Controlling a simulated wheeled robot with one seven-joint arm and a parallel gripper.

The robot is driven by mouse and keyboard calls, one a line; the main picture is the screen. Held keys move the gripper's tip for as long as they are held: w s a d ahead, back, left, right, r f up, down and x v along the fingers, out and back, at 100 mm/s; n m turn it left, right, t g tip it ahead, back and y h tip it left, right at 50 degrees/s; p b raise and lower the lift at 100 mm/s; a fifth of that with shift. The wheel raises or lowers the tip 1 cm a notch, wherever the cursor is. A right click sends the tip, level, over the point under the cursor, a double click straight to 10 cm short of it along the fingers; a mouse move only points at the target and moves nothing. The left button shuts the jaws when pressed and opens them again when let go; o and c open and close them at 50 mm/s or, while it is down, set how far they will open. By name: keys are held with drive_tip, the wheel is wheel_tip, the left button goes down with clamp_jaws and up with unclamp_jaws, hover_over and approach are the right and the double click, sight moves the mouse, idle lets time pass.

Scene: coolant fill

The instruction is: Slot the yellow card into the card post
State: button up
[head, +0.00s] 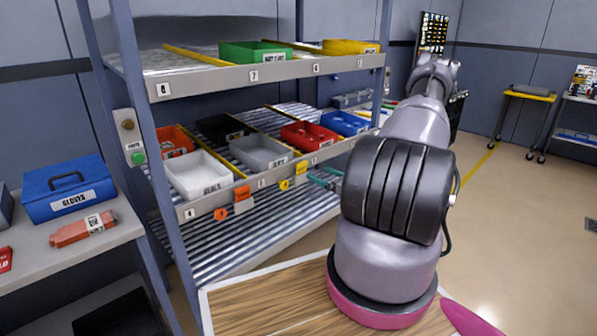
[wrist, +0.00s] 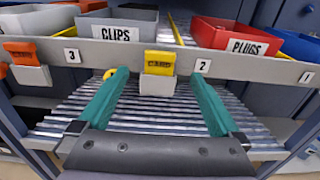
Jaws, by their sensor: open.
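The yellow card (wrist: 160,62) stands upright in a small white holder (wrist: 158,86) on the shelf's front rail, between labels 3 and 2. It also shows in the head view (head: 300,168). My gripper (wrist: 158,76) has two teal fingers spread wide, one on each side of the card and holder, with gaps and nothing between them gripped. In the head view the gripper (head: 326,178) is partly hidden behind my arm, just right of the card. I cannot identify the card post for certain in either view.
An orange card (wrist: 20,50) sits in another holder to the left. Grey CLIPS bin (wrist: 118,28) and red PLUGS bin (wrist: 238,36) stand behind the rail (wrist: 130,52). A panel with a green button (head: 138,157) is on the rack's left upright. A blue GLOVES box (head: 68,188) stands left.

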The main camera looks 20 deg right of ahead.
sight(303, 164)
drive_tip(key=x, duration=0.9)
drive_tip(key=shift+w+r, duration=0.1)
drive_tip(key=shift+r, duration=0.05)
drive_tip(key=c, duration=1.3)
drive_tip(key=shift+r, duration=0.15)
